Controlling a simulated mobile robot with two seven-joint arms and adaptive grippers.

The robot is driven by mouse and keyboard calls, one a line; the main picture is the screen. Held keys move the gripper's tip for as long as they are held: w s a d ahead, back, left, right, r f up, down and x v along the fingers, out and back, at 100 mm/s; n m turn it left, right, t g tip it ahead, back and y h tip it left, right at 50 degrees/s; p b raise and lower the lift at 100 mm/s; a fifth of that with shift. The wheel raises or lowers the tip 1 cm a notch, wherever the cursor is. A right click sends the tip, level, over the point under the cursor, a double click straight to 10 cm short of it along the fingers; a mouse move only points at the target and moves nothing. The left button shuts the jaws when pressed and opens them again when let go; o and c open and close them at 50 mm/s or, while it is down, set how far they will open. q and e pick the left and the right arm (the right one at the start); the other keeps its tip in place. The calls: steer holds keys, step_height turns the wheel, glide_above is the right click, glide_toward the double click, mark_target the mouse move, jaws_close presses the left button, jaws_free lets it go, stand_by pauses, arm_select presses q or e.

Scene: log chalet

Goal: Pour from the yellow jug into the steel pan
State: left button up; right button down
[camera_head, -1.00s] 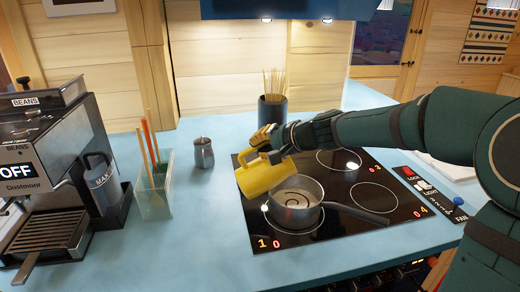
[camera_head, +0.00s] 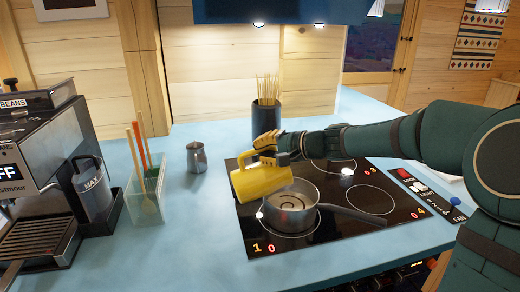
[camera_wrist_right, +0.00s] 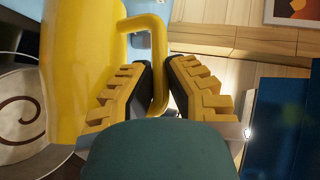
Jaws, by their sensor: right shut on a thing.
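The yellow jug (camera_head: 258,183) is held tilted at the back left of the steel pan (camera_head: 291,208), its lower right side close to the pan's rim. My right gripper (camera_head: 268,144) is shut on the jug's handle. In the right wrist view the fingers (camera_wrist_right: 160,90) close around the handle, and the jug body (camera_wrist_right: 82,65) fills the left side. The pan stands on the front left hob ring, handle to the right. A dark swirl shows on its inside. I see no stream, and the jug's contents are hidden. My left gripper is out of view.
The black hob (camera_head: 340,200) lies in the blue worktop (camera_head: 190,225). A dark pot of sticks (camera_head: 266,116) stands behind the jug. A small steel jug (camera_head: 197,158), a clear utensil box (camera_head: 146,192) and a coffee machine (camera_head: 35,180) stand left. A hood (camera_head: 280,10) hangs above.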

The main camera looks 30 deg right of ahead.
mark_target(276, 149)
steer(key=shift+s+d+f+m+t+y, duration=0.15)
steer(key=shift+d+f+m+t+y, duration=0.2)
steer(key=shift+d+f, duration=0.3)
steer(key=shift+s+d+r+m+t+y, duration=0.1)
steer(key=shift+d+r+m+t+y, duration=0.15)
steer(key=shift+d, duration=0.25)
steer(key=shift+s+d+r+m+t+y, duration=0.1)
steer(key=shift+d+r+m+y, duration=0.15)
steer(key=shift+d, duration=0.25)
step_height(276, 149, up, 4)
steer(key=n+g+h+p, duration=0.1)
steer(key=p, duration=0.3)
steer(key=shift+f, duration=0.2)
steer(key=shift+r+n+g+h+p, duration=0.35)
steer(key=shift+h+p, duration=0.1)
steer(key=shift+p, duration=0.35)
steer(key=shift+f, duration=0.1)
